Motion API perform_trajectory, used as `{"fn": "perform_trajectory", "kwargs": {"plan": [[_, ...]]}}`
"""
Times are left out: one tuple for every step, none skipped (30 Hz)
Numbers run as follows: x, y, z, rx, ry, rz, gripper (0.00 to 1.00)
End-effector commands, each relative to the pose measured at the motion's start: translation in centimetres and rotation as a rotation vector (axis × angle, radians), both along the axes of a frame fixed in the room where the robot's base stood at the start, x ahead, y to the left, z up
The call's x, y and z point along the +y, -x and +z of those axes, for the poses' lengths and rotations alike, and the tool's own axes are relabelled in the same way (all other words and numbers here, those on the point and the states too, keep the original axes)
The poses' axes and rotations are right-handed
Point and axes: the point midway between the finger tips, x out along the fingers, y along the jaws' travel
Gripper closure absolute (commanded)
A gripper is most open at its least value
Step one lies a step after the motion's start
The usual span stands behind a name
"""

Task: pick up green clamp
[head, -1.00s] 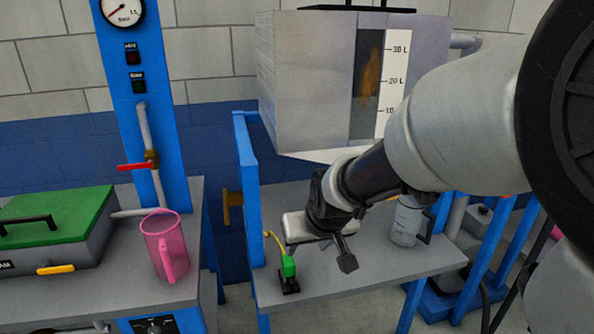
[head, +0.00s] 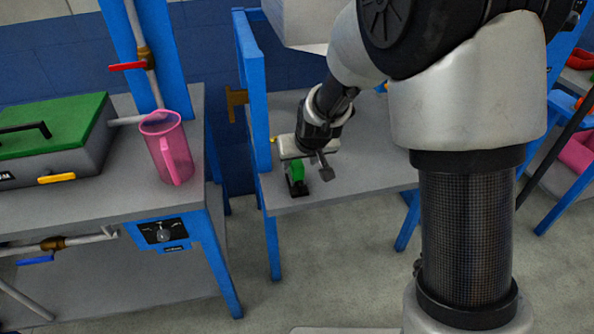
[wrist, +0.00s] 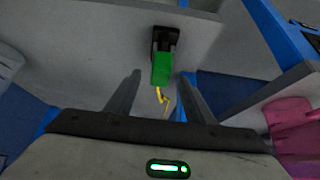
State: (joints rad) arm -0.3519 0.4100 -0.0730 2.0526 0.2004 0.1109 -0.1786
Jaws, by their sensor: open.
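The green clamp (head: 296,172) has a green body and a black base, and stands at the near left corner of the grey table. In the wrist view the clamp (wrist: 161,70) is just beyond and between the fingertips, with a yellow cord or wire trailing from its green end. My gripper (head: 312,172) hangs over the table beside the clamp, its fingers partly hidden. In the wrist view my gripper (wrist: 158,82) is open, with its two dark fingers apart and nothing held between them.
The grey table (head: 352,178) has a blue post (head: 252,95) close to the clamp on the left. A pink jug (head: 168,150) stands on the left bench (head: 110,215), beside a box with a green lid (head: 50,125). The table right of my gripper is clear.

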Motion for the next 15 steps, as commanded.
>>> {"fn": "perform_trajectory", "kwargs": {"plan": [[0.2, -0.5, -0.8, 0.001, 0.0, 0.0, 0.52], [0.3, -0.8, -1.2, 0.002, 0.001, 0.0, 0.52], [0.5, -1.3, -1.6, 0.001, 0.001, 0.001, 0.52], [0.6, -1.7, -1.9, 0.001, 0.001, 0.001, 0.52], [0.7, -2.0, -2.3, 0.001, 0.001, 0.002, 0.52], [0.8, -2.2, -2.7, 0.002, 0.002, 0.0, 0.52], [0.8, -2.4, -3.0, 0.002, 0.001, 0.001, 0.52], [0.9, -2.6, -3.2, 0.002, 0.001, 0.001, 0.52], [0.9, -2.7, -3.4, 0.002, 0.001, 0.001, 0.52], [1.0, -2.8, -3.5, 0.001, 0.001, 0.001, 0.52], [1.0, -2.9, -3.5, 0.0, 0.001, 0.001, 0.52], [1.0, -3.0, -3.6, 0.0, 0.001, 0.001, 0.52], [1.0, -3.0, -3.5, 0.0, 0.001, 0.001, 0.52], [1.0, -3.0, -3.5, 0.0, 0.001, 0.001, 0.52], [1.0, -2.9, -3.5, 0.0, 0.001, 0.001, 0.52]]}}
